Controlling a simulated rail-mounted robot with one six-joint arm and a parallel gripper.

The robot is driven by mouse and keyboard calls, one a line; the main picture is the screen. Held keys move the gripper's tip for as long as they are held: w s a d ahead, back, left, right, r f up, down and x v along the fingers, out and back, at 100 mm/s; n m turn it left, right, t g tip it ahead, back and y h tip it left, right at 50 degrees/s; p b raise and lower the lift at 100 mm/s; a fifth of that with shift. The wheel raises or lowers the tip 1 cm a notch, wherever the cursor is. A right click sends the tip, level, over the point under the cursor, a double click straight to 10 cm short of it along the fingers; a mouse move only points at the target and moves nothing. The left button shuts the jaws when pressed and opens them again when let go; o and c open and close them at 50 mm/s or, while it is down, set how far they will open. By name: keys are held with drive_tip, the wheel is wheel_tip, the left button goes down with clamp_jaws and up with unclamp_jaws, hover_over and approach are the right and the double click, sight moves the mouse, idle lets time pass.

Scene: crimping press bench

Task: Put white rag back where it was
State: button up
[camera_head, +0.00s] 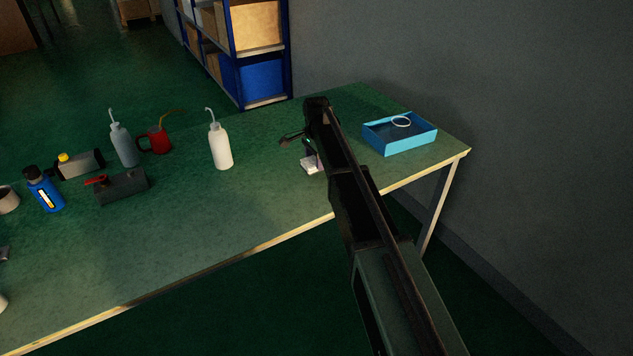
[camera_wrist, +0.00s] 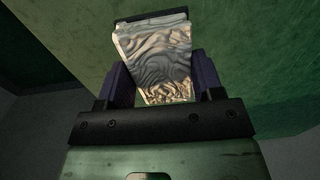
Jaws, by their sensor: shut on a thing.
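The white rag (camera_wrist: 155,55) is a folded, wrinkled block between the two fingers of my gripper (camera_wrist: 160,82) in the wrist view. My gripper is shut on it, with a dark finger on each side. In the head view a small pale part of the rag (camera_head: 311,166) shows below my gripper (camera_head: 312,158), near the front edge of the green table. My arm hides the rest. I cannot tell whether the rag touches the table top.
A white squeeze bottle (camera_head: 220,148) stands left of my gripper. A grey bottle (camera_head: 124,146), red can (camera_head: 158,140) and blue bottle (camera_head: 46,190) stand farther left.

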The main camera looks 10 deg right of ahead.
sight(317, 176)
wheel_tip(317, 176, down, 4)
drive_tip(key=b, duration=0.4)
drive_tip(key=shift+f+b, duration=0.2)
drive_tip(key=shift+b, duration=0.1)
drive_tip(key=shift+r, duration=0.25)
drive_tip(key=shift+f, duration=0.15)
drive_tip(key=o, duration=0.8)
drive_tip(key=shift+o, duration=0.2)
